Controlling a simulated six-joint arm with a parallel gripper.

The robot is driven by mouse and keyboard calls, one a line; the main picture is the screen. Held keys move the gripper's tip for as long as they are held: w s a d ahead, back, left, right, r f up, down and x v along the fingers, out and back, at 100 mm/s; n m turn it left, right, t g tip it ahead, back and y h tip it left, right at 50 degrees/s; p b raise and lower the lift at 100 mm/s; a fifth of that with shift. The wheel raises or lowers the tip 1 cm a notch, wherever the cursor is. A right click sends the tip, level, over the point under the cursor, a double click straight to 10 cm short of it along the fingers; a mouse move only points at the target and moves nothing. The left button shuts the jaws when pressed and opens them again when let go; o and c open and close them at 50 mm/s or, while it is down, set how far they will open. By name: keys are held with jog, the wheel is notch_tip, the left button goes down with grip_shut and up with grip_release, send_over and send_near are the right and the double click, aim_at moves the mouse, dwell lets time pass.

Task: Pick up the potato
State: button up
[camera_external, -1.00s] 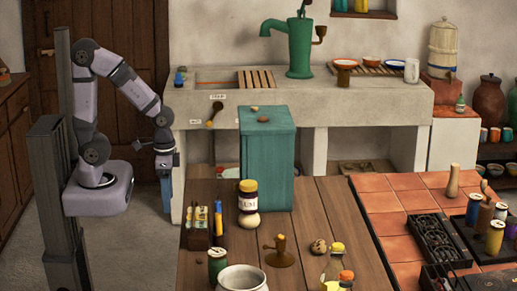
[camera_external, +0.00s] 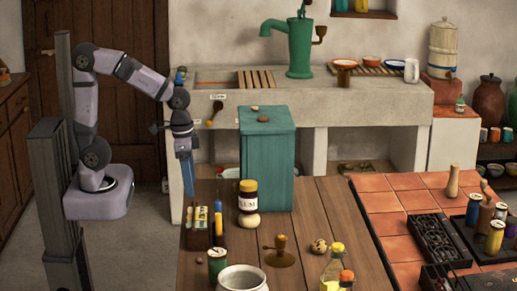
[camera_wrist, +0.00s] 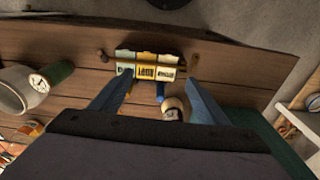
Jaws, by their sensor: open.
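No thing is clearly recognisable as the potato. A small brown roundish lump (camera_external: 263,119) lies on top of the teal box (camera_external: 266,165), with a paler lump (camera_external: 254,108) behind it. A mottled brown lump (camera_external: 319,246) sits on the wooden table, right of a brown candle holder (camera_external: 281,252). A pale tan round thing (camera_external: 249,220) is by the base of a dark jar (camera_external: 248,196). My gripper (camera_external: 188,188) hangs pointing down at the table's left edge, left of the teal box. In the wrist view my gripper (camera_wrist: 160,82) is open, nothing visibly held.
A labelled caddy (camera_wrist: 150,68) with bottles stands below my gripper; it shows at the table's left (camera_external: 197,226). The table's middle boards are fairly clear.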

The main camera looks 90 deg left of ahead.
jog(key=w+d+t+b, duration=0.2)
jog(key=w+d+b, duration=0.1)
jog(key=w, duration=1.2)
jog(key=m+t+h+b, duration=0.1)
jog(key=m+t+b, duration=0.1)
jog(key=t+b, duration=0.15)
send_over(316, 242)
jog(key=s+a, duration=0.1)
jog(key=s, duration=0.4)
jog(key=f, duration=0.9)
jog(key=shift+w+a+f, duration=0.1)
jog(key=shift+w+a, duration=0.05)
jog(key=shift+a, duration=0.05)
jog(key=shift+x, duration=0.95)
jog(key=shift+w+f, duration=0.1)
jog(key=shift+f, duration=0.25)
jog(key=shift+d, duration=0.1)
jog(key=p+x, duration=0.1)
jog(key=x, duration=0.2)
jog(key=shift+w+d+p, duration=0.25)
jog(key=shift+d+p, duration=0.1)
jog(key=shift+p, duration=0.05)
jog(key=shift+x, duration=0.9)
